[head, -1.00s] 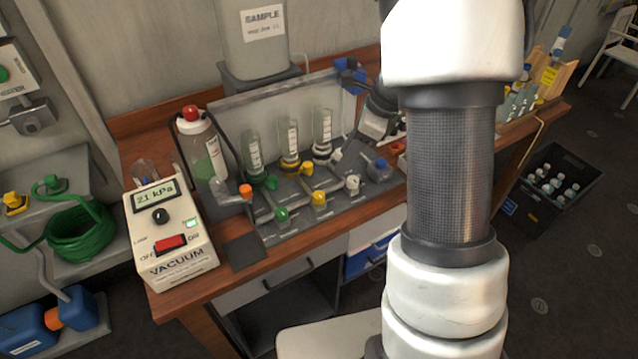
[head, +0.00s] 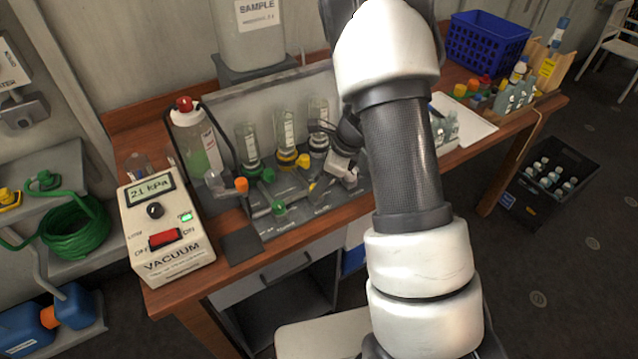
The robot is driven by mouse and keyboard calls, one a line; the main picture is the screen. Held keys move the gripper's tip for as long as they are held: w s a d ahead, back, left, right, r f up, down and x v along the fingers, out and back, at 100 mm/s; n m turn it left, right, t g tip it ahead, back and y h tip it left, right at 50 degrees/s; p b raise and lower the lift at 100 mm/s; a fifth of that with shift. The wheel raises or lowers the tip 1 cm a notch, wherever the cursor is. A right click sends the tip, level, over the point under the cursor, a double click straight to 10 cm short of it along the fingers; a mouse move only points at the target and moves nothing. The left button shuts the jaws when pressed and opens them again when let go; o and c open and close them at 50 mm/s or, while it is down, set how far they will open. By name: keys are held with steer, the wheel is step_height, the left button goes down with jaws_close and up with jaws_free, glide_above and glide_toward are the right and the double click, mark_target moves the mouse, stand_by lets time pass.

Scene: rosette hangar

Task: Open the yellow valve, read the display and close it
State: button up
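The yellow valve knob (head: 312,187) is in the front row of the grey valve block in the head view, partly hidden by my gripper. A second yellow knob (head: 303,161) sits behind it, below the yellow-collared cylinder (head: 285,135). My gripper (head: 328,178) hangs just right of the front yellow knob, low over the block. I cannot tell whether it touches the knob, and its finger gap is not clear. The display (head: 151,190) on the white vacuum box (head: 170,240) reads 21 kPa, and a green light glows on the box.
Green knobs (head: 279,207) and an orange-capped fitting (head: 241,185) stand left of the yellow knob. A bottle with a red cap (head: 195,135) and several glass cylinders stand close behind. A blue basket (head: 488,42) and a white tray (head: 480,125) lie at the right.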

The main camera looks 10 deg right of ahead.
steer(key=shift+c, duration=0.4)
steer(key=c, duration=1)
steer(key=shift+o, duration=0.3)
steer(key=shift+n, duration=0.3)
steer(key=n, duration=0.2)
steer(key=n+g, duration=0.1)
steer(key=shift+w+d+n+g+y, duration=0.1)
steer(key=shift+w+n+g+y, duration=0.05)
steer(key=shift+n+g+y, duration=0.2)
steer(key=n+g, duration=0.1)
steer(key=n, duration=0.1)
steer(key=n+g, duration=0.1)
steer(key=n, duration=0.2)
steer(key=shift+w+n, duration=0.15)
steer(key=shift+n, duration=0.1)
steer(key=n, duration=0.2)
steer(key=n+g+h, duration=0.1)
steer(key=n, duration=0.1)
steer(key=shift+w+h, duration=0.15)
steer(key=shift+h, duration=0.1)
steer(key=shift+a+n+g+h+b, duration=0.15)
steer(key=shift+n+g+h, duration=0.2)
steer(key=shift+n, duration=0.65)
steer(key=shift+a+n+g+h+b, duration=0.15)
steer(key=shift+n+g+h, duration=0.15)
steer(key=shift+n, duration=0.7)
